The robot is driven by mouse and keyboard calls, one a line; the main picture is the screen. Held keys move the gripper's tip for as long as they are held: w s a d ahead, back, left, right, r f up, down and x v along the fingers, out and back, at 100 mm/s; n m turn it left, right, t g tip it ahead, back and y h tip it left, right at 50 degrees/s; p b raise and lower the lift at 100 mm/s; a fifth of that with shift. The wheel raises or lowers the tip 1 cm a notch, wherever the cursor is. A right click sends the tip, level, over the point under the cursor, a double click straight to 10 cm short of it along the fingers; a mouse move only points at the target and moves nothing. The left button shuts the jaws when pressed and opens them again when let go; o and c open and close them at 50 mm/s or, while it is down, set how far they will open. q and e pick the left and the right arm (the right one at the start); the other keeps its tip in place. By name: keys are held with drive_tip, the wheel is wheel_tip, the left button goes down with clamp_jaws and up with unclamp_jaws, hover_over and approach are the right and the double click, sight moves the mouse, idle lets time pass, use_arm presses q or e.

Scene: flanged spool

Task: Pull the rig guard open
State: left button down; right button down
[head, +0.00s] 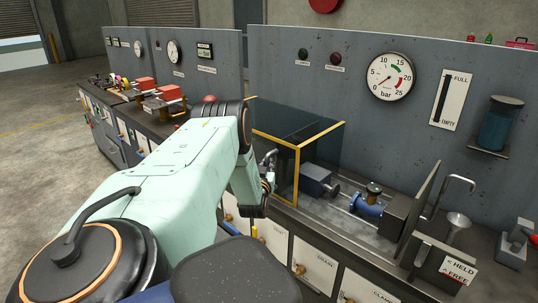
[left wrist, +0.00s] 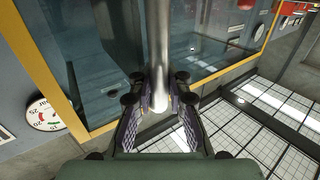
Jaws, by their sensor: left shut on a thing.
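The rig guard (head: 322,133) is a box of dark see-through panels with yellow edges, standing on the bench in the middle of the head view. Its yellow frame and clear panel also show in the left wrist view (left wrist: 52,70). My left gripper (head: 268,170) is at the guard's front side. In the left wrist view its padded fingers (left wrist: 160,108) are closed around a round metal bar (left wrist: 160,50), which looks like the guard's handle. The fingertips' contact is partly hidden in the head view by my arm. My right gripper is not in view.
Right of the guard, a blue flanged spool (head: 366,206) sits uncovered on the rig between a grey-blue block (head: 316,179) and a dark block (head: 394,214). A HELD/FREE sign (head: 459,270) stands at lower right. A gauge panel (head: 390,76) rises behind.

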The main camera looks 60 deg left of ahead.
use_arm(q)
drive_tip(key=c, duration=1.7)
unclamp_jaws()
drive_tip(key=shift+s+f, duration=0.3)
drive_tip(key=shift+f, duration=0.05)
drive_tip(key=shift+c, duration=0.2)
drive_tip(key=o, duration=0.4)
drive_tip(key=shift+a+r, duration=0.1)
drive_tip(key=shift+r, duration=0.1)
drive_tip(key=shift+w, duration=0.1)
drive_tip(key=shift+w, duration=0.1)
drive_tip(key=shift+d, duration=0.2)
drive_tip(key=v, duration=1.2)
drive_tip(key=shift+a+r, duration=0.1)
drive_tip(key=shift+a, duration=0.05)
